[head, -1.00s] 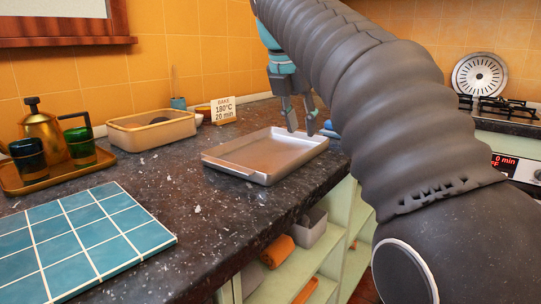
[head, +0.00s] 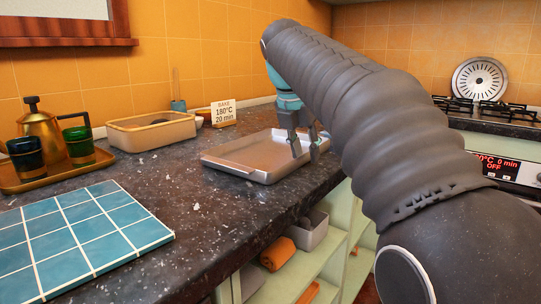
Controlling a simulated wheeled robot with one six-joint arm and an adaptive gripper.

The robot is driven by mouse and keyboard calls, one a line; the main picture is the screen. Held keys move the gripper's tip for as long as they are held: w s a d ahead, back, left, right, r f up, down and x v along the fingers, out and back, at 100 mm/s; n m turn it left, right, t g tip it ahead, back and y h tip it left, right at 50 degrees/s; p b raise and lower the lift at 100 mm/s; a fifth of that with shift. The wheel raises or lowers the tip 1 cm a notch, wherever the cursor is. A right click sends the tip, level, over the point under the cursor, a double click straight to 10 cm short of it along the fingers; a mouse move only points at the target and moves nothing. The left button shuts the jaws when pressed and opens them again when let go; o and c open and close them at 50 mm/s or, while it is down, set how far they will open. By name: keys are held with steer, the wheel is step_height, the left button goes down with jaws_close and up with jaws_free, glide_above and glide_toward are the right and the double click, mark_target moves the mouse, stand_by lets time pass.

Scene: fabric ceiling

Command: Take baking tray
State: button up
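The baking tray (head: 240,165) is a shallow grey metal tray lying flat on the dark speckled counter, empty as far as I can see. My gripper (head: 305,154) is at the tray's right side, pointing down, with its two fingers apart. One finger appears over the tray's inside and the other near its right rim. I cannot tell whether either finger touches the rim. Part of the tray's right edge is hidden behind the fingers.
A tan bin (head: 152,133) and a sign reading 180°C 20 min (head: 223,112) stand behind the tray. A blue tiled board (head: 75,240) and a gold tray (head: 62,174) with cups and a teapot are left. The oven (head: 505,172) is right. Open shelves (head: 330,262) lie below the counter.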

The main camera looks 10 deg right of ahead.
jaws_close()
steer(key=shift+r, duration=0.15)
